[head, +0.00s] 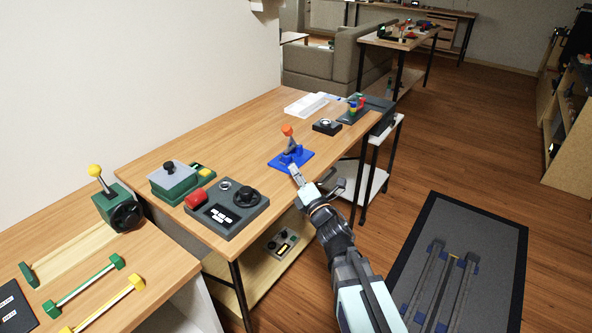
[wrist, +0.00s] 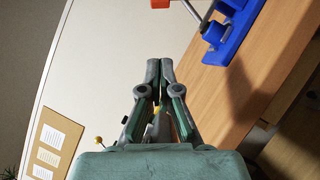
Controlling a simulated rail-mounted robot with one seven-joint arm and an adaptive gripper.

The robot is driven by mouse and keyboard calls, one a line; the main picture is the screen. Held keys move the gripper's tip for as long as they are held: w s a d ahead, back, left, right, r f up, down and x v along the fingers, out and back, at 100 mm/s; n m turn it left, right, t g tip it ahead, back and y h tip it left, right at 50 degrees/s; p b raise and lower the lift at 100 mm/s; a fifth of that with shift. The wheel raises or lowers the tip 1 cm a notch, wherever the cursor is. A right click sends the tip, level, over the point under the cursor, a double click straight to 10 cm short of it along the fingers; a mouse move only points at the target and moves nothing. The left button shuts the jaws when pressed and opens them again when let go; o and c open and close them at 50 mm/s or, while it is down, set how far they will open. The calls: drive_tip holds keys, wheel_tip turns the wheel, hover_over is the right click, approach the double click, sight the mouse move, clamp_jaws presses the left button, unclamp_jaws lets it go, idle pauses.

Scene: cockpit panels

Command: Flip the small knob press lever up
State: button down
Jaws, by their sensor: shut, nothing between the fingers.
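A lever with an orange knob (head: 287,130) stands on a blue base (head: 302,158) on the wooden table; its grey shaft points up and leans slightly. In the wrist view the blue base (wrist: 222,52) is at the upper right, and the orange knob (wrist: 160,3) is cut by the top edge. My gripper (head: 293,169) is at the front of the blue base, close to it; I cannot tell from the head view whether they touch. In the wrist view my gripper (wrist: 159,62) has its fingertips together with nothing between them, apart from the lever's knob and shaft.
A grey control box (head: 228,210) with a red knob and a green box (head: 175,182) stand to the left. A small dark button box (head: 327,126) and a white tray (head: 306,104) lie behind. A yellow-knobbed lever (head: 95,171) is far left. Bare tabletop surrounds the blue base.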

drive_tip(key=p+x, duration=0.1)
drive_tip(key=x, duration=0.7)
drive_tip(key=shift+w+r, duration=0.1)
drive_tip(key=shift+w, duration=0.1)
drive_tip(key=shift+w+d+r+p, duration=0.15)
drive_tip(key=shift+w+r+p, duration=0.15)
drive_tip(key=shift+w, duration=0.2)
drive_tip(key=shift+w+d+r+p, duration=0.1)
drive_tip(key=shift+w+r+p, duration=0.1)
drive_tip(key=shift+w+r, duration=0.25)
drive_tip(key=shift+w+d+r, duration=0.2)
drive_tip(key=shift+w, duration=0.45)
drive_tip(key=shift+a+r+p, duration=0.1)
drive_tip(key=shift+r+p, duration=0.05)
drive_tip(key=shift+p, duration=0.3)
